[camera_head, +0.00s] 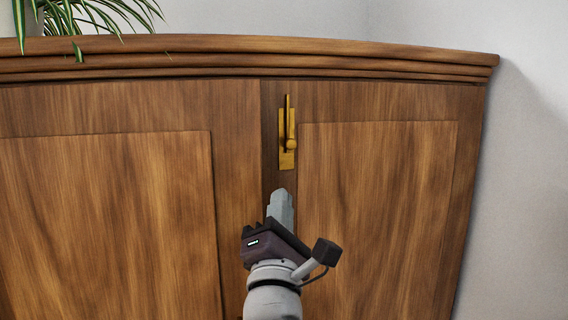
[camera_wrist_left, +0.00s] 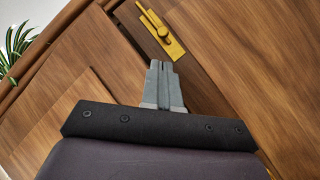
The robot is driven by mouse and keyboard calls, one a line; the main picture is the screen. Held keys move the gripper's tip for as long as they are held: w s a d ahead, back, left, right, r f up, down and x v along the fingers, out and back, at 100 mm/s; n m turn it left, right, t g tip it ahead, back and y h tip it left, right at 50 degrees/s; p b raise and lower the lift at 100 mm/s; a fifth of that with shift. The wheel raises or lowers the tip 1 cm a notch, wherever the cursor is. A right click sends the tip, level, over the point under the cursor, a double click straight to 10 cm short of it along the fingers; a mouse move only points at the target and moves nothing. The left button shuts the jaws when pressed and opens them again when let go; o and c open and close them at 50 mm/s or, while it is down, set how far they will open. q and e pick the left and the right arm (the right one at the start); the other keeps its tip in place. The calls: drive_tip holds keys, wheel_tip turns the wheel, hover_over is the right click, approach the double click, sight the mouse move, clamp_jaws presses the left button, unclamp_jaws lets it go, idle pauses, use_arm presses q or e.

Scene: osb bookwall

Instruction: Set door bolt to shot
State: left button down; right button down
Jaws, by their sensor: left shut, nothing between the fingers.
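A brass door bolt (camera_head: 286,150) is mounted upright near the top of the wooden cabinet, by the seam between its two doors. The bolt also shows in the left wrist view (camera_wrist_left: 172,45), tilted, beyond the fingertips. My left gripper (camera_head: 281,194) is shut and empty, pointing up just below the bolt and apart from it. Its closed fingers show in the left wrist view (camera_wrist_left: 162,68). My right gripper is in neither view.
The wooden cabinet (camera_head: 110,215) has panelled doors and a projecting top moulding (camera_head: 250,58) above the bolt. A potted plant (camera_head: 95,12) stands on top at the left, some leaves hanging over the edge. A bare white wall (camera_head: 530,170) is on the right.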

sight(290, 144)
use_arm(q)
drive_tip(key=p+x, duration=0.2)
drive_tip(key=x, duration=0.1)
drive_tip(key=p+x, duration=0.2)
drive_tip(key=x, duration=0.2)
drive_tip(key=p+x, duration=0.3)
drive_tip(key=shift+w+a+f, duration=0.1)
drive_tip(key=shift+w+f, duration=0.1)
drive_tip(key=shift+w, duration=0.2)
drive_tip(key=shift+s, duration=0.1)
drive_tip(key=shift+s, duration=0.1)
